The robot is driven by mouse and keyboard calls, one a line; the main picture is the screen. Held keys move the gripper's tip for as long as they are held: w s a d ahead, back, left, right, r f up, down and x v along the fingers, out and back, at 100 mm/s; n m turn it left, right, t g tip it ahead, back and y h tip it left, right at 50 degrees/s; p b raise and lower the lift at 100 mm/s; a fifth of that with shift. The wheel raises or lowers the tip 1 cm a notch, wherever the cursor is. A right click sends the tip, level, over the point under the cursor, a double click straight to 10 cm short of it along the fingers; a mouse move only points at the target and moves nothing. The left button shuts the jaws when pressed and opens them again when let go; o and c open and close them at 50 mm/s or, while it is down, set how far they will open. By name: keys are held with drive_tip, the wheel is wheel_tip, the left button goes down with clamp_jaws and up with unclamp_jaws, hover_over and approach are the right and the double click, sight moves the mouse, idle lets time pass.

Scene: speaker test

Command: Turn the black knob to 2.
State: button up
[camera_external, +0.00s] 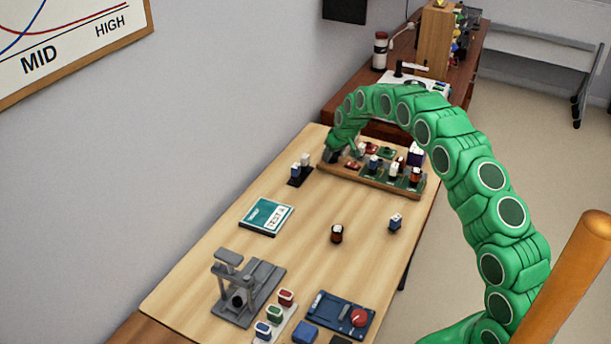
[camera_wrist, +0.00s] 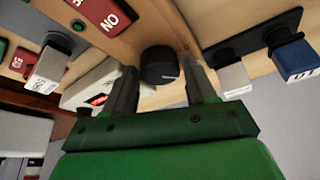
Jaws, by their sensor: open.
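The black knob (camera_wrist: 160,66) is a short dark cylinder on the wooden board (camera_wrist: 140,38) in the wrist view. My gripper (camera_wrist: 159,72) is open, with one finger on each side of the knob. The knob lies between the fingertips, and I cannot tell whether either finger touches it. No scale numbers or pointer can be read on it. In the external view my gripper (camera_external: 334,154) is at the left end of the board (camera_external: 382,184), and the knob cannot be made out there.
A red switch plate (camera_wrist: 104,12), a white block (camera_wrist: 234,80) and a blue block (camera_wrist: 294,60) are near the fingers. A black stand (camera_external: 299,177) stands left of the board. The table's middle is mostly clear, with a small dark object (camera_external: 337,233).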

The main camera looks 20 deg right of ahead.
drive_tip(key=c, duration=0.8)
drive_tip(key=shift+m, duration=0.4)
drive_tip(key=m+h, duration=0.1)
drive_tip(key=m, duration=0.2)
drive_tip(key=shift+a+m+h, duration=0.15)
drive_tip(key=shift+m+h, duration=0.85)
drive_tip(key=shift+m, duration=1)
